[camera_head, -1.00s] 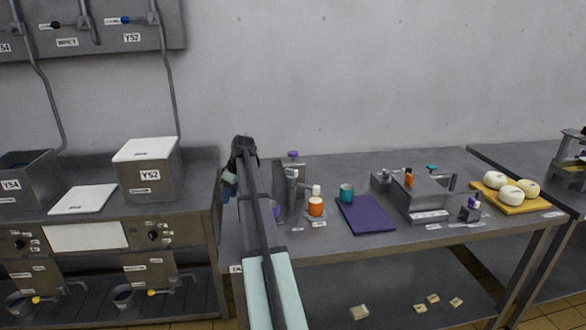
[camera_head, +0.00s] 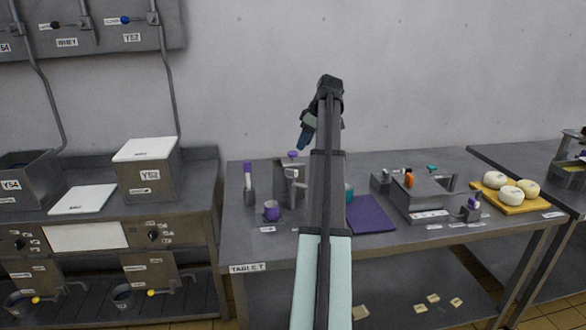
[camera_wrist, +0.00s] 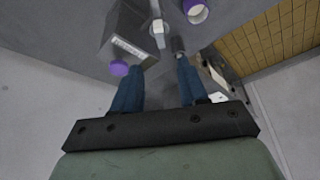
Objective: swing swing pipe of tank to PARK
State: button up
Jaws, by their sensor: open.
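No readable PARK mark shows, and I cannot tell for certain which pipe is the swing pipe. The square metal tank labelled Y52 (camera_head: 150,177) stands on the left bench under a white lid. A grey pipe (camera_head: 168,90) runs down the wall behind it from the valve panel. Short outlet pipes (camera_head: 178,285) show below the bench front. My gripper (camera_head: 304,140) is raised above the middle table, well right of this tank. Its blue fingers in the wrist view (camera_wrist: 157,84) are apart, with nothing between them.
Under my gripper stand a small metal unit with a purple knob (camera_head: 292,155), a purple cup (camera_head: 271,211) and a purple-topped stand (camera_head: 248,180). A purple board (camera_head: 371,214) and a metal basin (camera_head: 424,196) are further right. A box labelled Y54 (camera_head: 28,182) stands far left.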

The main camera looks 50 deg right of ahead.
aim_at(293, 170)
jog(key=x, duration=1.2)
jog(key=shift+f, duration=0.2)
jog(key=shift+c, duration=0.4)
grip_shut()
